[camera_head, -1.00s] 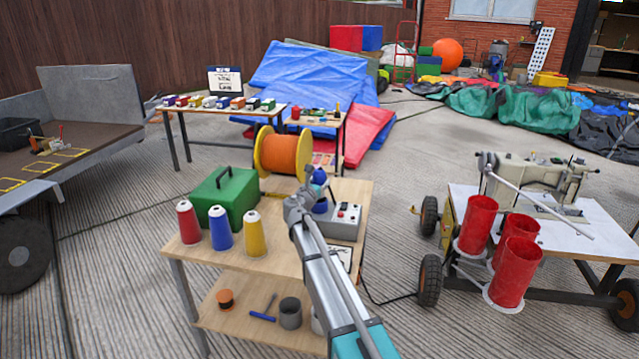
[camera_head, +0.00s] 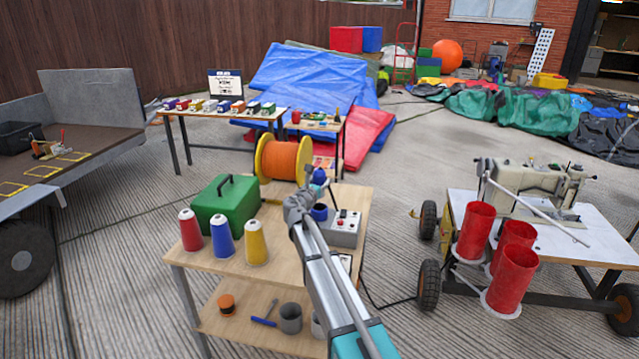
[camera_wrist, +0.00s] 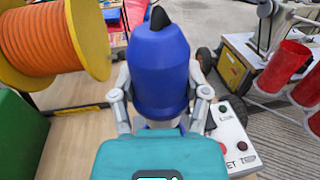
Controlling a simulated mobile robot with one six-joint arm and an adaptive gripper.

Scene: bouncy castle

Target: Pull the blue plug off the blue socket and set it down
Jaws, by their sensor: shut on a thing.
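The blue plug (camera_wrist: 160,75) fills the middle of the wrist view, upright with a black tip. My gripper (camera_wrist: 160,95) is shut on it, one finger on each side. In the head view the blue plug (camera_head: 319,177) shows at the end of my gripper (camera_head: 314,188), above the control box. The blue socket (camera_head: 319,212) shows lower down, on the left of the grey control box (camera_head: 346,230). The plug looks apart from the socket, with parts of my gripper in front of the space between. The plug's lower end is hidden.
The wooden table (camera_head: 285,265) also bears a green case (camera_head: 225,208), an orange cable spool (camera_head: 284,158) and red, blue and yellow thread cones (camera_head: 256,243). A sewing machine cart (camera_head: 580,238) stands right.

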